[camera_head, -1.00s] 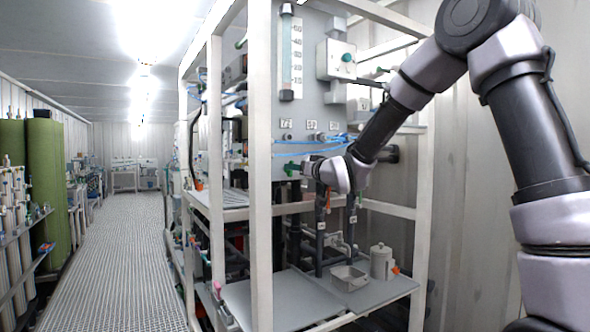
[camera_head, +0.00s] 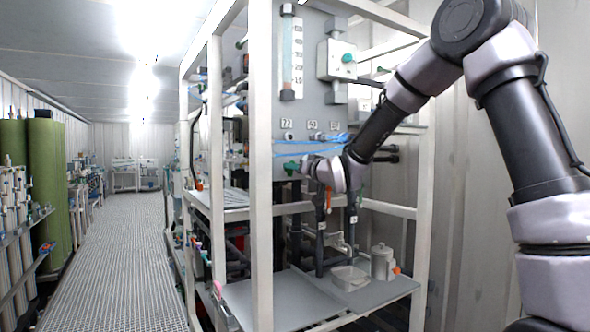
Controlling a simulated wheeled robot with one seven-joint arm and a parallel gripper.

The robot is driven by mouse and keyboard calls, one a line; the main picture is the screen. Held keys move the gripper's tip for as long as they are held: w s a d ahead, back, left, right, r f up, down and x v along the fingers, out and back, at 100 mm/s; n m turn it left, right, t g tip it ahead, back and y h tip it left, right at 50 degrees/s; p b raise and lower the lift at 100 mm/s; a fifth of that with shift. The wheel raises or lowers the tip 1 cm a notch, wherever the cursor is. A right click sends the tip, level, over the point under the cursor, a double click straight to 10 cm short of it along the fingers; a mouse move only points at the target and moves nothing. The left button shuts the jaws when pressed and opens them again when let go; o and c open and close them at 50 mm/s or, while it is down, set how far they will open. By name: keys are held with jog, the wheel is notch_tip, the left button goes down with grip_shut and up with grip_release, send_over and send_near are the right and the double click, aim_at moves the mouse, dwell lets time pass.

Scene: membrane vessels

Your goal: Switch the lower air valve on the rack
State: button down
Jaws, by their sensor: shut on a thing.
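The rack (camera_head: 261,120) stands right of the aisle, with a grey panel (camera_head: 300,112) facing me. A green valve handle (camera_head: 291,167) sits low on the panel, below the numbered labels and blue tubes. My gripper (camera_head: 304,166) reaches in from the right at its height and is shut on this green handle. The fingers are small here, and the exact grip is partly hidden by my wrist. A second green knob (camera_head: 347,57) is higher up, on a pale box (camera_head: 337,62).
Blue tubes (camera_head: 300,154) run just above my gripper. Dark pipes with orange handles (camera_head: 328,196) hang below my wrist. A lower shelf (camera_head: 290,297) holds a small tray and a grey canister (camera_head: 382,262). The aisle floor (camera_head: 130,250) at left is clear.

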jog(key=m, duration=1.5)
jog(key=shift+w+d+f, duration=0.15)
jog(key=shift+d+f, duration=0.1)
jog(key=shift+f, duration=0.05)
jog(key=shift+m, duration=0.3)
jog(key=c, duration=0.9)
grip_release()
jog(key=shift+o, duration=0.2)
